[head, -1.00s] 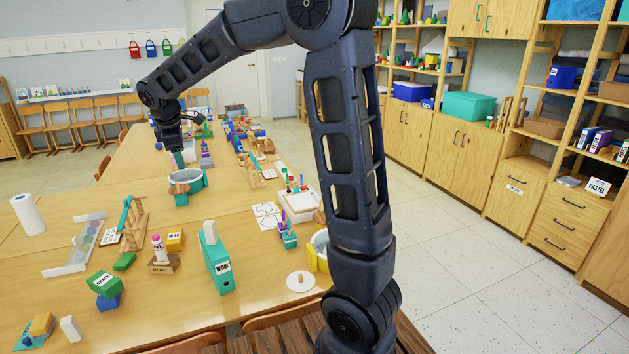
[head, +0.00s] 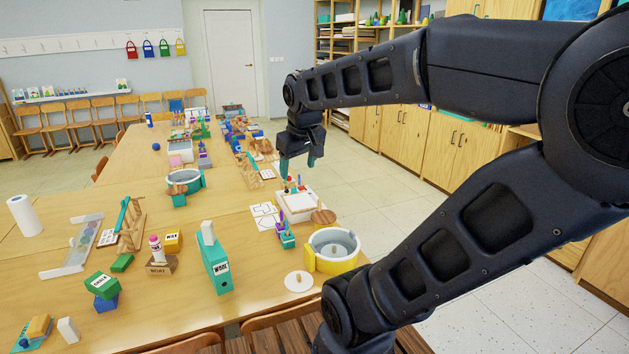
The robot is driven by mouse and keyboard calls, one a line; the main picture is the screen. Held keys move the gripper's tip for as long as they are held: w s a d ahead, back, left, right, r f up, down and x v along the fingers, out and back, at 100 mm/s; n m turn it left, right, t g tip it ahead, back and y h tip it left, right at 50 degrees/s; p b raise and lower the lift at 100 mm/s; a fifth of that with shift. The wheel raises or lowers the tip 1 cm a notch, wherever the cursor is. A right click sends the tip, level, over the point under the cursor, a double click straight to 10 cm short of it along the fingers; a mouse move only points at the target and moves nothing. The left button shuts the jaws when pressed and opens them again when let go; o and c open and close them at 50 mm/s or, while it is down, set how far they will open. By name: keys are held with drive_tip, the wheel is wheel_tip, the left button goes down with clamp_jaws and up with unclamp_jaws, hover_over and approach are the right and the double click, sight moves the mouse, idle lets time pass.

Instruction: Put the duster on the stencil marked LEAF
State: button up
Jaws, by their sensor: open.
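My gripper (head: 298,165) is open and empty, its teal fingers pointing down over the right side of the table, above and behind a white tray (head: 312,203) with coloured pieces. White sheets with dark outlines (head: 264,211) lie left of that tray and may be stencils; another marked white card (head: 108,238) lies by a wooden rack at the left. No LEAF marking is readable. I cannot pick out the duster for certain; a yellow-brown block (head: 39,325) on a blue-teal piece lies at the front left, and a white block (head: 68,330) stands beside it.
A yellow-and-grey pot (head: 332,250), a teal pot (head: 193,178), a teal file box (head: 217,265) and a green box (head: 101,285) stand on the table (head: 160,310). The far table is crowded. Chairs line the front edge; bare wood shows at the front.

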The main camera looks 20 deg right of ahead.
drive_tip(key=s+d+f+m, duration=0.2)
drive_tip(key=s, duration=0.3)
drive_tip(key=shift+s+f+m, duration=0.15)
drive_tip(key=shift+f+m, duration=0.15)
drive_tip(key=shift+m, duration=0.1)
drive_tip(key=shift+d, duration=0.1)
idle(0.8)
